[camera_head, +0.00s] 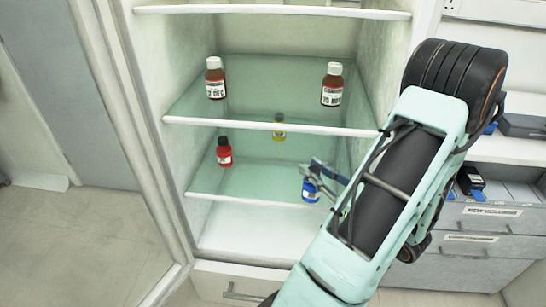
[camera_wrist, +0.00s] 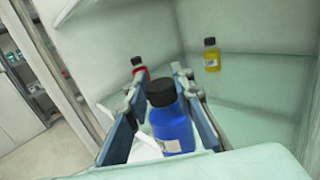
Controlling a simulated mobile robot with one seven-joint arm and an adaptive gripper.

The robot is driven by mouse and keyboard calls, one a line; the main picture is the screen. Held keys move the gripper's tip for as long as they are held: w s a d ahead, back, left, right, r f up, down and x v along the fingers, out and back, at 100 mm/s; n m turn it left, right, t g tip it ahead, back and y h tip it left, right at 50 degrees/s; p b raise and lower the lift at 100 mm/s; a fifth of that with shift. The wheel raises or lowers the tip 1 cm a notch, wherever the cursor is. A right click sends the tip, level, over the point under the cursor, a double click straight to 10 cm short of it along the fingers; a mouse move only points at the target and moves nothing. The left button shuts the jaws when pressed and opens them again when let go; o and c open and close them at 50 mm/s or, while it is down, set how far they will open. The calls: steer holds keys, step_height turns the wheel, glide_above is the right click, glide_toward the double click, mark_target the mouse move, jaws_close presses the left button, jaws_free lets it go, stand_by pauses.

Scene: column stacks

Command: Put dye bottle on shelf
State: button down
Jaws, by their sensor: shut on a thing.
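A blue dye bottle (camera_head: 310,189) with a black cap is between the fingers of my gripper (camera_head: 322,177), at the front right of the lower glass shelf (camera_head: 255,199). In the wrist view the blue bottle (camera_wrist: 171,125) stands between the two fingers (camera_wrist: 152,112), and my gripper is shut on it. Whether its base touches the shelf I cannot tell. A red bottle (camera_head: 224,152) stands at the left of this shelf and also shows in the wrist view (camera_wrist: 138,66). A yellow bottle (camera_head: 279,127) stands farther back and also shows in the wrist view (camera_wrist: 211,55).
Two brown bottles with white caps, one left (camera_head: 215,78) and one right (camera_head: 332,85), stand on the upper glass shelf (camera_head: 270,125). The cabinet's side walls bound the space. Drawers (camera_head: 490,218) and a counter lie to the right. The middle of the lower shelf is clear.

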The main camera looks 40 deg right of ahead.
steer(key=w+d+f+b, duration=0.1)
steer(key=w, duration=0.7)
steer(key=w+d+f+b, duration=0.1)
steer(key=w+f, duration=0.1)
steer(key=w, duration=0.7)
steer(key=shift+w+d+f+b, duration=0.15)
steer(key=shift+w+f+b, duration=0.1)
steer(key=shift+f+b, duration=0.1)
steer(key=shift+f, duration=0.1)
steer(key=c, duration=1.7)
jaws_free()
